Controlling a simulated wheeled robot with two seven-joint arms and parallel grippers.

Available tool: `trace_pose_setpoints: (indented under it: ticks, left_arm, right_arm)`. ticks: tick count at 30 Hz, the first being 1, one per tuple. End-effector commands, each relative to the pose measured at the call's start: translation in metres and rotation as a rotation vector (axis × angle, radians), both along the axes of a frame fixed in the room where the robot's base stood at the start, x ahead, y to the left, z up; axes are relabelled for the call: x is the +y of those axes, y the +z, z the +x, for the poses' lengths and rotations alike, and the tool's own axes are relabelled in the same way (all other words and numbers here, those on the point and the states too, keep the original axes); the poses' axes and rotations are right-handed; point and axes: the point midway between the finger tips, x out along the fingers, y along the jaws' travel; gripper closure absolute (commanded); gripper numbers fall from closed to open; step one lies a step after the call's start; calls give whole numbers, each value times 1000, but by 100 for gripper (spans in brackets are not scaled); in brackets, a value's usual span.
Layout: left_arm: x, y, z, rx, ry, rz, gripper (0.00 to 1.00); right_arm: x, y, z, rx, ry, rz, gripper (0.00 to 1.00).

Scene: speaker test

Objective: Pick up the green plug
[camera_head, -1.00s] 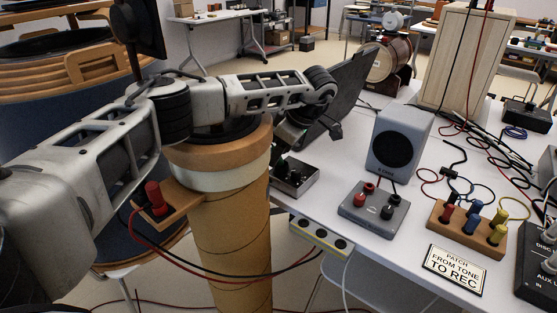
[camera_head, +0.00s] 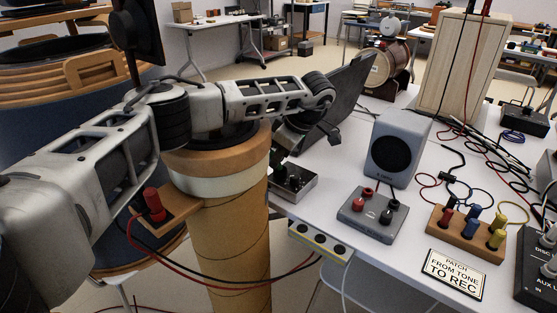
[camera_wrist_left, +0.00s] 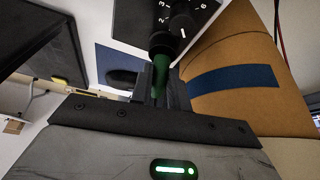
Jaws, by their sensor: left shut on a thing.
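The green plug (camera_wrist_left: 160,76) is between the fingers of my left gripper (camera_wrist_left: 162,92) in the left wrist view. The fingers are shut on it. The plug's far end meets a dark part at the edge of a black panel with a numbered knob (camera_wrist_left: 181,26). I cannot tell whether the plug is still seated there. In the head view my left gripper (camera_head: 279,160) is small and partly hidden, beside a small metal box with knobs (camera_head: 304,187) at the table's left edge. My right gripper is not in view.
A tan cylindrical column (camera_head: 230,245) stands close by my left arm. A grey speaker (camera_head: 391,145), a grey socket box (camera_head: 373,214), a wooden block with coloured plugs (camera_head: 466,232) and a sign (camera_head: 455,273) stand on the white table. Loose cables lie at the right.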

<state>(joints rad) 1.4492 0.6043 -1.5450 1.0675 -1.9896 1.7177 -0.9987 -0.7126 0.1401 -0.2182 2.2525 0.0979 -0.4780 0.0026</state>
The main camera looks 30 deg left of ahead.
Motion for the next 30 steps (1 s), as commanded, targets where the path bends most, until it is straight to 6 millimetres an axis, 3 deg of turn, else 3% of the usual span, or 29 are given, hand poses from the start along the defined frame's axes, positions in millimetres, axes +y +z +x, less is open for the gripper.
trace_pose_setpoints:
  ticks: [8,25,30]
  left_arm:
    - [0,26,1,-4,-1,-1,100]
    - [0,141,1,-5,1,-1,100]
    - [0,167,1,-2,0,-1,100]
  right_arm:
    - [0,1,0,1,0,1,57]
    - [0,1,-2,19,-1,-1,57]
    - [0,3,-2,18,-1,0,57]
